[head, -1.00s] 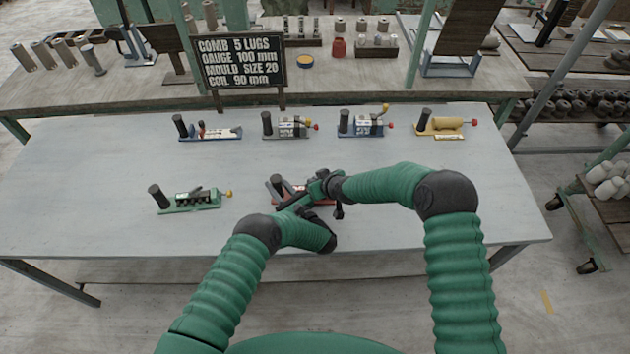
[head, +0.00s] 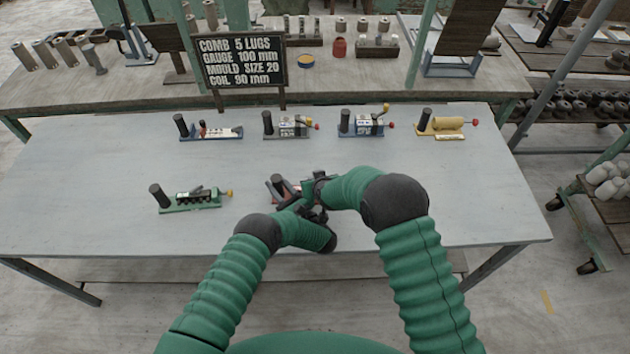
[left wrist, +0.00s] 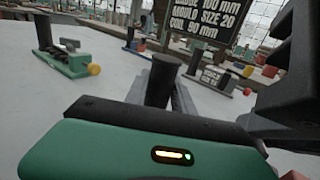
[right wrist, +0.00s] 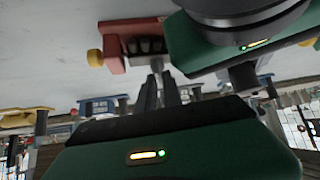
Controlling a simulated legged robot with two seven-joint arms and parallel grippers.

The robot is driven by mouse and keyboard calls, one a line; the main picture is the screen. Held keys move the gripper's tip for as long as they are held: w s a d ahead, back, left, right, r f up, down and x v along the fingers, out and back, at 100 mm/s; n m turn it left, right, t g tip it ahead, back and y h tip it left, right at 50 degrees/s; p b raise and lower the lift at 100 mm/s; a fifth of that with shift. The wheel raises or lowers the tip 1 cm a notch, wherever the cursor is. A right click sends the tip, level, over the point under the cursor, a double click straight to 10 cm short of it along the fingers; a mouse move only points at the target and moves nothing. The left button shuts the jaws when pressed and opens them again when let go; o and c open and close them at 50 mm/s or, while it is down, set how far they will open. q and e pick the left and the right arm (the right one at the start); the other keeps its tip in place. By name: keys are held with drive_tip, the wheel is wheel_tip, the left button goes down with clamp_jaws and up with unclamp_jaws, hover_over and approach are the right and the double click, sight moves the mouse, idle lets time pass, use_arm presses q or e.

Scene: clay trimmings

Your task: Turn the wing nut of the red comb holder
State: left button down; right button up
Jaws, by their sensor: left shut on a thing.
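The red comb holder (head: 294,187) lies at the front middle of the table, mostly covered by my grippers in the head view. In the right wrist view its red body (right wrist: 142,35) shows upside down, with a yellow knob (right wrist: 95,58) at one end. My left gripper (head: 292,203) is shut on its black upright post (left wrist: 161,78). My right gripper (right wrist: 160,92) is at the holder's side, its fingers close together and pointing at the red body. Whether they touch it or hold anything is unclear. The wing nut cannot be made out.
A green comb holder (head: 190,200) stands to the left. Several other holders, including a yellow one (head: 440,123), line the back of the table. A black sign (head: 241,62) stands behind them. The table's right side is clear.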

drive_tip(key=o, duration=0.4)
drive_tip(key=v, duration=0.7)
drive_tip(key=shift+s+d+r, duration=0.1)
drive_tip(key=shift+d, duration=0.05)
use_arm(q)
drive_tip(key=c, duration=1)
unclamp_jaws()
